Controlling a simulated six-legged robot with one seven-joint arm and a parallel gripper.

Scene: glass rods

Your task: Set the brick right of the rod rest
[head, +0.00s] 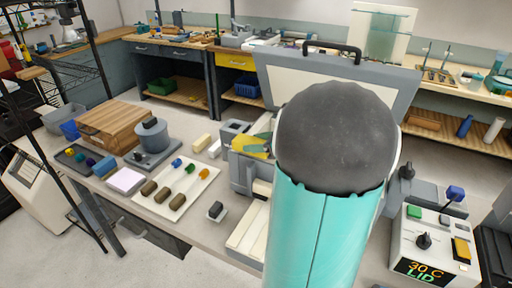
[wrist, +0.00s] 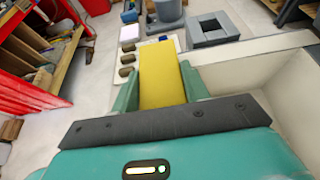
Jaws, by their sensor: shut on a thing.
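My gripper (wrist: 160,88) is shut on a yellow brick (wrist: 161,70), with a green finger on each side of it. In the head view the brick (head: 246,142) shows just left of my teal arm, above a grey box-like fixture; part of it and most of my gripper (head: 258,148) are hidden. A white board (head: 178,207) with brown cylinders and coloured pieces lies on the bench left of the brick; it looks like the rod rest, but I cannot be sure. Its edge also shows in the wrist view.
The grey fixture (head: 243,176) stands close under the brick. A grey stand (head: 152,135), a pink-white pad (head: 125,181) and a wooden box (head: 114,124) are farther left. A control box (head: 435,240) stands at right.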

